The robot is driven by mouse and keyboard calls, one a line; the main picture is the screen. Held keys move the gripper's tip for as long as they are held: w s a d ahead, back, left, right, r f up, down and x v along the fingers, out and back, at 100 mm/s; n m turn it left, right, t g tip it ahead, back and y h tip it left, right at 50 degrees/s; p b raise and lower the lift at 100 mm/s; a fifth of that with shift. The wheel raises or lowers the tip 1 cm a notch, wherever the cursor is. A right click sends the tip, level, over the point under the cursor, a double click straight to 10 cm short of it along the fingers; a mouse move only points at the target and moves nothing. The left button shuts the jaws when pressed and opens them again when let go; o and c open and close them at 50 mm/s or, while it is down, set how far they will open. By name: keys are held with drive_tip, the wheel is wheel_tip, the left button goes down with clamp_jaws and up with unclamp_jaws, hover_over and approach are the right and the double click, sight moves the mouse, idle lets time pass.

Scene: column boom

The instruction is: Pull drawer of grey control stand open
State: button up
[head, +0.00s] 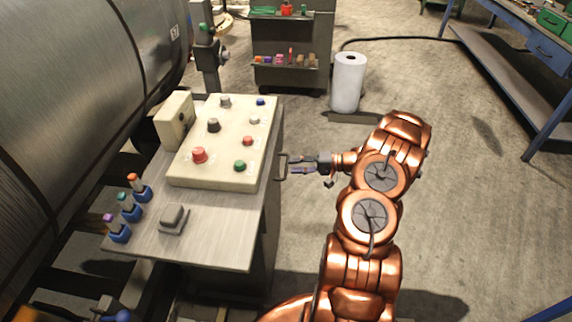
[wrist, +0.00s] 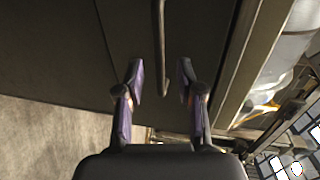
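The grey control stand (head: 215,225) is at the left of the head view, with a metal top. Its drawer handle (head: 282,168), a thin dark bar, sticks out from the right side. In the wrist view the handle (wrist: 158,45) runs down over the dark drawer front (wrist: 205,35). No gap shows around the drawer front, and it looks closed. My gripper (head: 292,164) is open at the handle, just right of it. In the wrist view the handle's end lies between the two spread fingers (wrist: 160,68). I cannot tell whether either finger touches it.
A cream button panel (head: 222,140) and several small blue-based switches (head: 130,212) are on the stand's top. A large grey tank (head: 80,90) is behind it on the left. A white roll (head: 348,82) stands beyond my arm. A blue workbench (head: 500,50) is far right. Floor right of my arm is clear.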

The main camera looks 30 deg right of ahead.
sight(287, 165)
drive_tip(key=shift+p+x, duration=0.4)
drive_tip(key=shift+x, duration=1.5)
drive_tip(key=shift+c, duration=0.2)
clamp_jaws()
